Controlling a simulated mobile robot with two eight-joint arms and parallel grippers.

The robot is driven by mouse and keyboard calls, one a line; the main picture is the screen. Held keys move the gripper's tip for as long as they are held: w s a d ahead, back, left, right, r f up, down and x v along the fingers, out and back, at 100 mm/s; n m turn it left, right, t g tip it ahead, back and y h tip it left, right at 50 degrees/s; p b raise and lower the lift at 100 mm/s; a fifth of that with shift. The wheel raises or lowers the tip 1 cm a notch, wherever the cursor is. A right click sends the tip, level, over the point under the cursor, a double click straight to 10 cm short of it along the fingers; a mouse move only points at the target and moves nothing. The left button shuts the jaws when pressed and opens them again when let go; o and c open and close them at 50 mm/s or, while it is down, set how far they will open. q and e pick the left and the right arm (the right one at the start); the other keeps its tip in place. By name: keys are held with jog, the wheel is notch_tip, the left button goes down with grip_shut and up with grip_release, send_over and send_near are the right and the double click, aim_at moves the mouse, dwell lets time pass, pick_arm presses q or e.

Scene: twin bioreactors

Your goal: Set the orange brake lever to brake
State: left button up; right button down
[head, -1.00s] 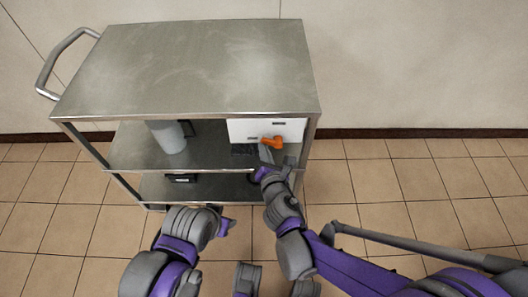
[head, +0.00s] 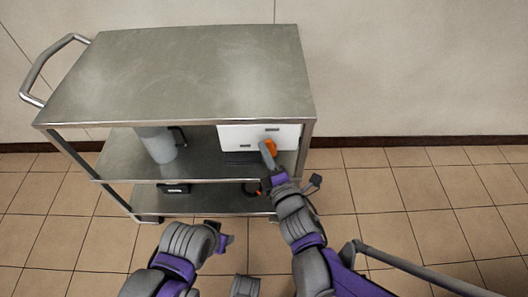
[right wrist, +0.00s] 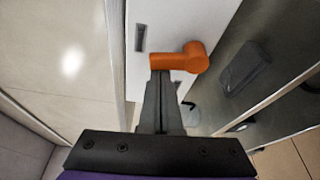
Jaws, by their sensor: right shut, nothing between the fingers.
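The orange brake lever (head: 271,147) is on the front of a white panel (head: 232,134) on the cart's middle shelf. My right gripper (head: 267,150) is shut and empty, its fingertips at the lever and partly covering it in the head view. In the right wrist view the lever (right wrist: 196,58) shows a round hub with a short arm to the left. The shut fingertips (right wrist: 160,76) sit just below that arm, touching or nearly so. My left gripper (head: 224,240) is low in front of the cart; its jaw state is unclear.
The metal cart's top (head: 180,75) overhangs the shelves. A grey cylindrical container (head: 157,144) stands on the middle shelf, left of the panel. A small black object (head: 173,188) lies on the lower shelf. Tiled floor (head: 390,190) is clear at the right.

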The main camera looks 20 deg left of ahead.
pick_arm(q)
jog(key=shift+d+f, duration=0.1)
pick_arm(e)
jog(key=shift+w+d+r+m+t, duration=0.1)
jog(key=shift+d+m+t, duration=0.2)
jog(key=shift+m, duration=0.5)
